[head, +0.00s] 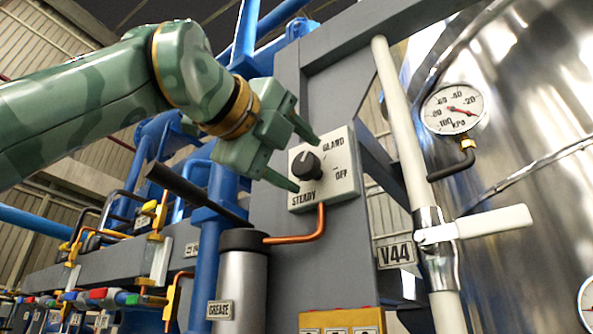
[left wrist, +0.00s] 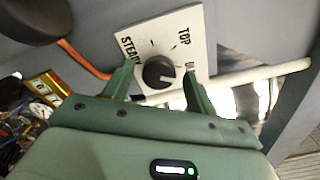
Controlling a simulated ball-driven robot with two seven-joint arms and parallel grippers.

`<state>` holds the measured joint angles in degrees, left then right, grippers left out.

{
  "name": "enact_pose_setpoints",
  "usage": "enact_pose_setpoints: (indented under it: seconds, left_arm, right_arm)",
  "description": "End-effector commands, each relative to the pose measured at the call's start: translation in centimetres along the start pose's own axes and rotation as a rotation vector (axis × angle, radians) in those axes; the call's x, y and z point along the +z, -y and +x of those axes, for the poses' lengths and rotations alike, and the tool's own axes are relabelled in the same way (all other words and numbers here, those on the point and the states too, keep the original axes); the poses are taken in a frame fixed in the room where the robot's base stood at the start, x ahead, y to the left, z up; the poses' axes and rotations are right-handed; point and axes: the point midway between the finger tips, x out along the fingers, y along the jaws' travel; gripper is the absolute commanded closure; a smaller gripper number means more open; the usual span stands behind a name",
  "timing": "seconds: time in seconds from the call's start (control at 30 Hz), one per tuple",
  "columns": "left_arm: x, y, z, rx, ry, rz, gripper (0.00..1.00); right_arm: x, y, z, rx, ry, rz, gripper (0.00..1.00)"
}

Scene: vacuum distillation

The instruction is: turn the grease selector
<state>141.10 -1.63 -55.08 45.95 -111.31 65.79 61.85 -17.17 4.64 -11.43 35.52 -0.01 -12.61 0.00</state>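The grease selector is a black round knob (head: 306,166) on a white square plate (head: 345,160) marked GLAND, OFF and STEADY in the head view. In the left wrist view the knob (left wrist: 158,72) shows on its plate (left wrist: 150,42), with TOP and STEADY readable. My left gripper (head: 305,163) is open in front of the plate. Its fingertips (left wrist: 158,78) stand on either side of the knob, with gaps visible on both sides in the wrist view. How deep the fingertips reach cannot be told. My right gripper is not in view.
A grease canister (head: 242,285) with a dark lever (head: 195,192) stands below, joined to the plate by a copper pipe (head: 300,238). A pale pipe with a white valve handle (head: 480,226) and a gauge (head: 453,108) are to the right.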

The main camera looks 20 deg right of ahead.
Motion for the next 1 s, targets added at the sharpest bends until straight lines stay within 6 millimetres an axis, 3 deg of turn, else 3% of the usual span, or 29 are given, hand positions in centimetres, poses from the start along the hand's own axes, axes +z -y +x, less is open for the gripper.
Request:
enact_pose_setpoints:
  seconds: [0.27, 0.43, 0.8, 1.0]
  left_arm:
    - [-0.1, -0.1, 0.0, 0.002, -0.003, 0.0, 0.4]
    - [-0.2, -0.3, -1.4, 0.001, -0.003, 0.0, 0.4]
    - [-0.1, -0.4, -11.0, -0.001, 0.0, 0.0, 0.4]
    - [0.0, -0.2, -14.8, 0.0, -0.001, 0.0, 0.4]
  right_arm:
    - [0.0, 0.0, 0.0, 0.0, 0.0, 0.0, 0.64]
    - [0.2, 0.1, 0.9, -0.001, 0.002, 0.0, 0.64]
    - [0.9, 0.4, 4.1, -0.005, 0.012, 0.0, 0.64]
    - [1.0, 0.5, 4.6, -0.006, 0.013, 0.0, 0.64]
